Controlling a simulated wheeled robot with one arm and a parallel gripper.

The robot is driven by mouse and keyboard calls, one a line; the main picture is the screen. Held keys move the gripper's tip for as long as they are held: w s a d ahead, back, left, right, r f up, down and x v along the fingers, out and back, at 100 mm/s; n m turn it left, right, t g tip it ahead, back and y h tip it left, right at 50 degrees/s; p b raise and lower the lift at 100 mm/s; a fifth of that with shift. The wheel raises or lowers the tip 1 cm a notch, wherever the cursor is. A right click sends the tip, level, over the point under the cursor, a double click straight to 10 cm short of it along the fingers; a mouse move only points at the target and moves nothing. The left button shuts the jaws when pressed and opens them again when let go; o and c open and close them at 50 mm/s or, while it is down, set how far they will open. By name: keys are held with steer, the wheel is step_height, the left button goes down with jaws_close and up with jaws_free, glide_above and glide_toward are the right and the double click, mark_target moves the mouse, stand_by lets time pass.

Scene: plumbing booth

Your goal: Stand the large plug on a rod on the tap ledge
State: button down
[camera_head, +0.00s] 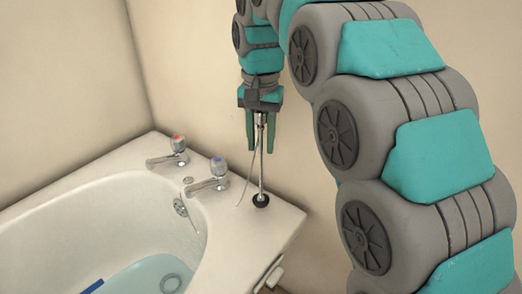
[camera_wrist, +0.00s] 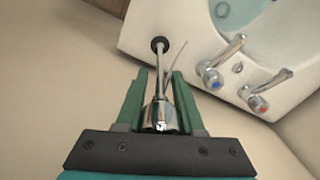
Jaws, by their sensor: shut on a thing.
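The large plug (camera_head: 261,200) is a black disc at the foot of a thin upright chrome rod (camera_head: 262,165). My gripper (camera_head: 260,148) points down from above and is shut on the thick chrome upper end of the rod. In the wrist view, that chrome end (camera_wrist: 160,112) lies between the green fingers of my gripper (camera_wrist: 160,74), with the plug (camera_wrist: 159,44) beyond the fingertips. The plug is over the white tap ledge (camera_head: 284,216), right of the taps. Whether it touches the ledge or hangs just above it, I cannot tell.
A red-topped tap (camera_head: 170,152) and a blue-topped tap (camera_head: 210,174) stand on the ledge to the left. The bath (camera_head: 110,215) holds water and a blue object (camera_head: 92,286). A thin grey line runs beside the rod. Walls stand close behind the ledge.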

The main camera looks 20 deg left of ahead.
mark_target(261, 162)
steer(key=shift+f, duration=1.7)
steer(key=c, duration=0.5)
jaws_free()
